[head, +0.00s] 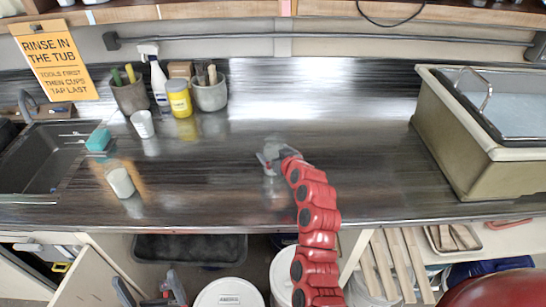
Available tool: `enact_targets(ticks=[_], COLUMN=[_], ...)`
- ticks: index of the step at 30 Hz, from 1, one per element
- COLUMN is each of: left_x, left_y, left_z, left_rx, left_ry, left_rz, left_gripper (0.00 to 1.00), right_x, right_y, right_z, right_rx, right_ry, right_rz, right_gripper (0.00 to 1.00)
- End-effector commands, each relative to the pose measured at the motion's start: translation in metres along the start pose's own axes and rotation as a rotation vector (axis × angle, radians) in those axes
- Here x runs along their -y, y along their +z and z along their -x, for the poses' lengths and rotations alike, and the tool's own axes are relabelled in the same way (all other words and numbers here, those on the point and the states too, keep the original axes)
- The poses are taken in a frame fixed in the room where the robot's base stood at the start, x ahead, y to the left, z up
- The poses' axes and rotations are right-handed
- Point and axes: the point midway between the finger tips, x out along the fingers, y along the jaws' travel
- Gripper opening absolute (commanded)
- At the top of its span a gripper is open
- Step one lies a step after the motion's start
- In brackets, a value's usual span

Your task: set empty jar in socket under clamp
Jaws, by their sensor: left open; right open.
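My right gripper (271,154), at the end of the red arm, is open over the middle of the dark counter. A pale, see-through shape (271,171) shows right at its fingers; it may be a clear jar, but it is too small and partly covered to be sure. I cannot tell whether the fingers touch it. My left gripper (148,287) is open and empty, low in front of the counter, over the open shelf space. I cannot make out a socket or a clamp in this view.
A white cup (120,182) stands at the left by the sink (40,165). Another white cup (143,124), a yellow jar (179,99), a spray bottle (159,82) and tool pots (210,94) stand behind. A large basin (455,145) fills the right. The counter between is clear.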

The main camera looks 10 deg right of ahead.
Motion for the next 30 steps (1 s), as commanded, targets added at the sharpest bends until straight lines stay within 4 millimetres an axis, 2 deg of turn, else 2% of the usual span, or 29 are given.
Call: enact_targets(ticks=[6, 12, 23, 30], left_x=[0.001, 0.001, 0.001, 0.001], left_y=[-0.003, -0.004, -0.004, -0.004], left_z=[-0.019, -0.024, -0.024, -0.024], left_rx=[0.0, 0.0, 0.0, 0.0], left_ry=[0.0, 0.0, 0.0, 0.0], left_rz=[0.0, 0.0, 0.0, 0.0], left_gripper=[1.0, 1.0, 1.0, 1.0], right_x=[-0.001, -0.001, 0.0, 0.0], right_y=[0.001, 0.003, 0.004, 0.004], right_z=[-0.022, -0.039, -0.045, -0.044], right_rx=[0.005, 0.002, 0.003, 0.002], right_ry=[-0.002, 0.0, 0.0, -0.001], right_rz=[0.0, 0.0, 0.0, 0.0], right_gripper=[1.0, 1.0, 1.0, 0.59])
